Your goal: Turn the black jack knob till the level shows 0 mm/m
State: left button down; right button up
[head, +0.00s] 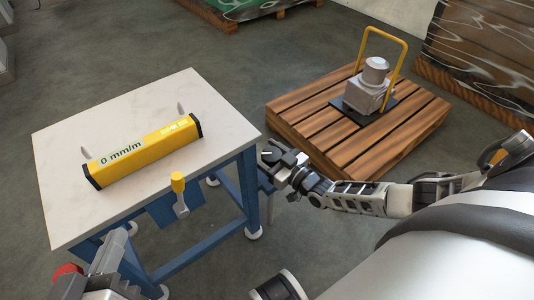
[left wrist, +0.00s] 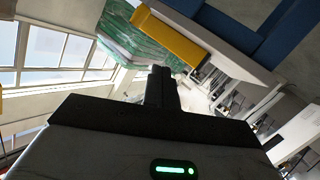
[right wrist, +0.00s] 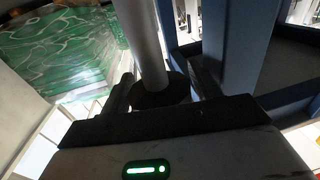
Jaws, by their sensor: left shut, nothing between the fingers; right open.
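The yellow level (head: 145,151) lies on the white tabletop, and its display (head: 122,152) reads 0 mm/m. A dark round knob (right wrist: 162,94) at the bottom of a grey leg shows in the right wrist view. My right gripper (right wrist: 165,82) is open, with one finger on each side of the knob; I cannot tell whether they touch it. In the head view my right gripper (head: 280,163) is beside the table's right side, and the knob cannot be made out there. My left gripper (head: 115,243) is shut and empty at the table's front left; its closed fingers show in the left wrist view (left wrist: 161,86).
The table (head: 75,205) has a blue frame with white feet. A wooden pallet (head: 400,135) carrying a grey machine (head: 368,90) with a yellow hoop stands at the right.

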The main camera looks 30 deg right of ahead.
jog(key=c, duration=0.7)
jog(key=shift+r+m+h+p, duration=0.2)
jog(key=shift+m+h+p, duration=0.15)
jog(key=shift+h, duration=0.15)
jog(key=shift+r+m+h+p, duration=0.1)
jog(key=shift+m+h+p, duration=0.25)
jog(key=shift+h+p, duration=0.2)
jog(key=shift+m+t+h+p, duration=0.35)
jog(key=shift+m+h, duration=0.15)
jog(key=shift+h, duration=0.15)
jog(key=h, duration=0.1)
jog(key=m+h+p, duration=0.1)
jog(key=shift+w+d+m+h, duration=0.1)
jog(key=shift+d+m+h, duration=0.2)
jog(key=shift+h, duration=0.1)
pick_arm(q)
jog(key=shift+s+a+f+m+g+y, duration=0.15)
jog(key=shift+a+f+m+g+y, duration=0.4)
jog(key=shift+f+g+y, duration=0.2)
pick_arm(e)
jog(key=shift+d+f+m+h, duration=0.1)
jog(key=shift+f+m+h, duration=0.25)
jog(key=shift+h, duration=0.35)
jog(key=shift+r, duration=0.1)
